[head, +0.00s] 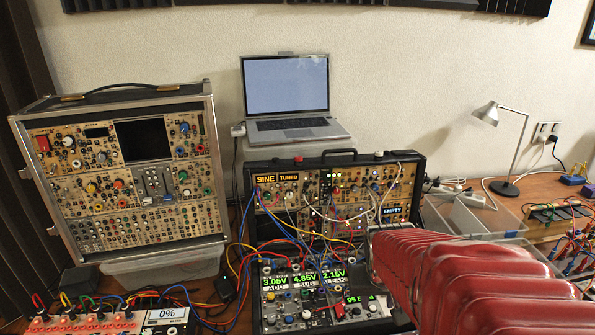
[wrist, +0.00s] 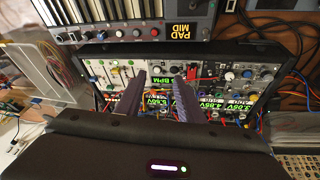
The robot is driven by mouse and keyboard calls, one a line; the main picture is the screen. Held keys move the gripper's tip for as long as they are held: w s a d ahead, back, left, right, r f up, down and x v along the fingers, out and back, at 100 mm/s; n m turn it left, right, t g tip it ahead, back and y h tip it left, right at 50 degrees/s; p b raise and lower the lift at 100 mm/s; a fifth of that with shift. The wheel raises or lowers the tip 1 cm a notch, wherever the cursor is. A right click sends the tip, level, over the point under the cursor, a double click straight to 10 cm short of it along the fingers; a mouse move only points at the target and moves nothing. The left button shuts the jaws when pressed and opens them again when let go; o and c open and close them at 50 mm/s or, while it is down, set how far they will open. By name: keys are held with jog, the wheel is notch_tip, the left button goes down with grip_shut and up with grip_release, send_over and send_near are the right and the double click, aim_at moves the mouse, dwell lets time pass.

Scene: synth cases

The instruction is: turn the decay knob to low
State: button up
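The small front case (head: 300,322) holds green voltage displays (head: 304,281) and a row of small knobs below them. I cannot read a decay label, so I cannot tell which knob is the decay knob. My gripper (wrist: 158,92) has two dark fingers spread apart in the wrist view, with nothing seen between them but the panel behind. In the head view my red arm comes from the lower right and hides the right part of the front case. Contact with any knob cannot be told.
A larger case (head: 410,170) with patch cables stands behind the front case. A tall rack (head: 133,190) is at left, and a laptop (head: 287,85) is behind. Loose cables (head: 235,262) hang around the front case. A red-fronted unit (head: 95,325) is at lower left.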

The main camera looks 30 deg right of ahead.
aim_at(393, 187)
jog(key=d+f+h, duration=0.1)
jog(key=d, duration=0.4)
jog(key=w+d+f+m+t, duration=0.1)
jog(key=d+f, duration=0.1)
jog(key=d, duration=0.4)
jog(key=d+f+m+h, duration=0.1)
jog(key=d+f, duration=0.1)
jog(key=d, duration=0.4)
jog(key=shift+w+f+t+h, duration=0.25)
jog(key=shift+t+h, duration=0.05)
jog(key=shift+t, duration=0.1)
jog(key=d+t, duration=0.1)
jog(key=d, duration=0.1)
jog(key=w+d+h, duration=0.1)
jog(key=d, duration=0.1)
jog(key=w+d+t, duration=0.1)
jog(key=d, duration=0.1)
jog(key=shift+d+f+t, duration=0.3)
jog(key=shift+f, duration=0.1)
jog(key=w+a+r+n+t, duration=0.1)
jog(key=w+a+r+t, duration=0.1)
jog(key=w+r+t, duration=0.7)
notch_tip(393, 187, up, 4)
jog(key=shift+f+t, duration=0.1)
jog(key=shift+t, duration=0.2)
jog(key=shift+w+d, duration=0.1)
jog(key=shift+w, duration=0.05)
jog(key=x, duration=1.3)
jog(key=shift+w, duration=0.45)
jog(key=shift+c, duration=0.4)
